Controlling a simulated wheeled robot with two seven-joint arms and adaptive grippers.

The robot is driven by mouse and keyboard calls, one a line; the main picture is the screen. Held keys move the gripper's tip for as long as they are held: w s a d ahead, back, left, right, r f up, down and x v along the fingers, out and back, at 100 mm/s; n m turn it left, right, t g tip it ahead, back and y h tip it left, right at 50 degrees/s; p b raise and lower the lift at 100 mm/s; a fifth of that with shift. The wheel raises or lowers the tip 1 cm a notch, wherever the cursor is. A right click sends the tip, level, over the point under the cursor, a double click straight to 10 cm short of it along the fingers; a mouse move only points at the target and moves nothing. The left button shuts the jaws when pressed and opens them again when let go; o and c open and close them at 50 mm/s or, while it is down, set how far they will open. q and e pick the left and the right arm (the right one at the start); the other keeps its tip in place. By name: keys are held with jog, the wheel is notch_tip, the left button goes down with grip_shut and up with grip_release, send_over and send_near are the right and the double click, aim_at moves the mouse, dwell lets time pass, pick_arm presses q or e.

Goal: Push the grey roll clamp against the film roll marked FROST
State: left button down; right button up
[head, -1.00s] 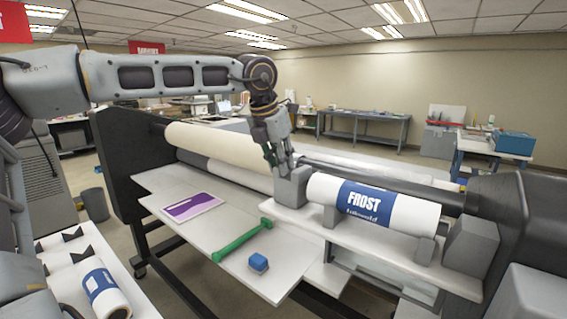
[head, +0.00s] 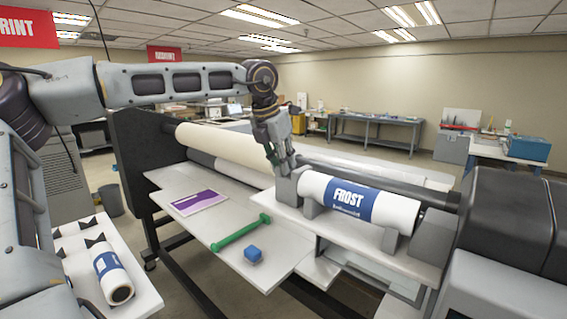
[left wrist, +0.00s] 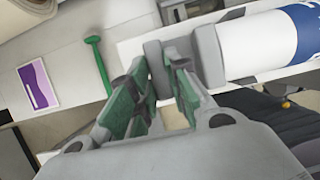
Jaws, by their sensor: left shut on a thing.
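The film roll marked FROST (head: 350,199) lies on grey cradles on the white shelf of the laminator. The grey roll clamp (head: 287,188) stands at its left end, and I see no gap between them in the head view. The roll's near end also shows in the left wrist view (left wrist: 255,48), with the grey clamp (left wrist: 208,55) right against it. My left gripper (head: 281,161) reaches down from above and is shut on the clamp; its green-padded fingers (left wrist: 157,88) show in the wrist view, partly hiding the clamp. My right gripper is not in view.
A green-handled tool (head: 240,232), a blue block (head: 253,256) and a purple-and-white card (head: 198,203) lie on the lower table. A grey block (head: 428,238) stands beyond the roll's right end. Another blue-banded roll (head: 110,275) lies on a white stand at lower left.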

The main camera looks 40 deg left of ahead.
pick_arm(q)
jog(key=c, duration=1.7)
grip_release()
jog(key=shift+d, duration=0.2)
jog(key=o, duration=0.3)
jog(key=shift+d, duration=0.2)
jog(key=shift+o, duration=0.2)
jog(key=shift+a, duration=0.1)
jog(key=shift+a, duration=0.1)
jog(key=shift+r, duration=0.1)
jog(key=v, duration=1.1)
jog(key=shift+s+r, duration=0.15)
jog(key=shift+r, duration=0.2)
